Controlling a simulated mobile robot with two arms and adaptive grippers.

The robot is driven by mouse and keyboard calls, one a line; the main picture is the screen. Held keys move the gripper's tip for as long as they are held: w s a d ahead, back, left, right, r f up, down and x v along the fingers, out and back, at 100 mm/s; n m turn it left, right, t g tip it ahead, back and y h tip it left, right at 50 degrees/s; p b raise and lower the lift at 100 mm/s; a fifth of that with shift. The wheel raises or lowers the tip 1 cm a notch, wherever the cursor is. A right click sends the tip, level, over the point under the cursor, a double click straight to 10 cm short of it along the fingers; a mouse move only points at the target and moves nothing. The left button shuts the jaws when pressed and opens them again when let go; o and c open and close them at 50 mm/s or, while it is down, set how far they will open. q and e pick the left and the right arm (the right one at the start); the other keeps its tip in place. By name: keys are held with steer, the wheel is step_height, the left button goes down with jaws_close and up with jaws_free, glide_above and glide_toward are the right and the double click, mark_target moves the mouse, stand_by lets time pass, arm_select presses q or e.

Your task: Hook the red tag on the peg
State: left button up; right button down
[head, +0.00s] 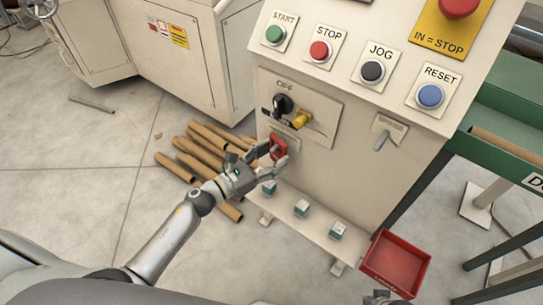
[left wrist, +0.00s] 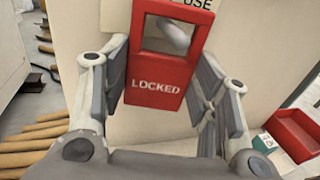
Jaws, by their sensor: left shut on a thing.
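The red tag (head: 278,148), marked LOCKED, is upright between the fingers of my left gripper (head: 270,155), in front of the machine's cream panel. In the left wrist view the tag (left wrist: 158,75) has a square window near its top, with the gripper's fingers (left wrist: 160,95) on both sides. A rounded silver end, which looks like the peg (left wrist: 174,36), shows through this window. I cannot tell whether it passes through the tag or stands behind it. A small part of my right gripper (head: 380,298) shows at the bottom edge; its fingers are unclear.
Above the tag are a black OFF switch (head: 283,103) and a yellow padlock (head: 301,118). A latch-like handle (head: 386,133) is to the right. Several small blocks (head: 302,208) stand on the ledge below. A red bin (head: 396,264) is at lower right, and cardboard tubes (head: 190,152) lie on the floor.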

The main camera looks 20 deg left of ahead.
arm_select(q)
steer(key=o, duration=1.1)
steer(key=shift+a, duration=0.1)
